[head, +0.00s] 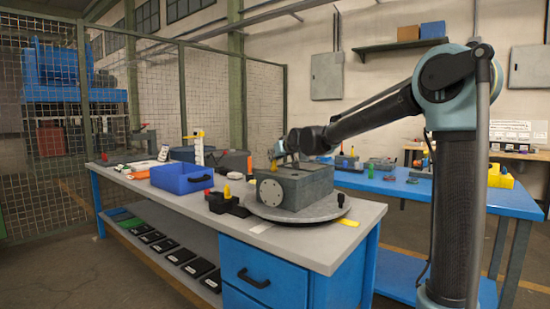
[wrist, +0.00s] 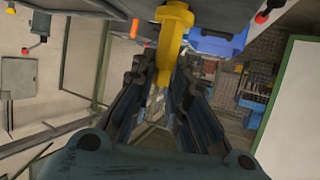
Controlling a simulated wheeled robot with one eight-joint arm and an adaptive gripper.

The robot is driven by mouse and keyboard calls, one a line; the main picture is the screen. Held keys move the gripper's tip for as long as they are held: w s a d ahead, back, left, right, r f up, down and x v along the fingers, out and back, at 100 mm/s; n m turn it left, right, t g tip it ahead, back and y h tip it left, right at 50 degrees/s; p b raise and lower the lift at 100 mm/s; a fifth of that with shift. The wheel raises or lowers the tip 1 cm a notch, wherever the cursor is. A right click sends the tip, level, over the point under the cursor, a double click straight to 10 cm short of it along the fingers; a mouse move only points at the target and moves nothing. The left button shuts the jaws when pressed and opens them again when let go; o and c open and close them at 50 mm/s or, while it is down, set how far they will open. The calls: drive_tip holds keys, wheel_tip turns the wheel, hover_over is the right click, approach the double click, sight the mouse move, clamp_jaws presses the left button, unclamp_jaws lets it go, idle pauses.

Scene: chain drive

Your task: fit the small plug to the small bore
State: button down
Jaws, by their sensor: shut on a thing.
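A yellow plug (wrist: 173,38) is held between the two fingers of my gripper (wrist: 166,75) in the wrist view. A bit of yellow (head: 274,166) also shows below my gripper (head: 281,152) in the head view. The gripper is over the left part of the top of a grey block (head: 305,188). The block has a round pale plate on its front and sits on a grey round turntable (head: 310,214). The small bore is not visible, and I cannot tell whether the plug touches the block or has entered a bore.
A black holder (head: 232,207) with a red plug (head: 207,192) and another yellow plug (head: 227,192) stands left of the turntable. A blue bin (head: 182,179) is further left on the grey bench. A blue table (head: 400,188) stands behind at the right.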

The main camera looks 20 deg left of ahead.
drive_tip(key=shift+f, duration=0.25)
drive_tip(key=c, duration=1.5)
unclamp_jaws()
drive_tip(key=shift+v, duration=5.95)
drive_tip(key=shift+w+d, duration=0.1)
drive_tip(key=shift+d, duration=0.05)
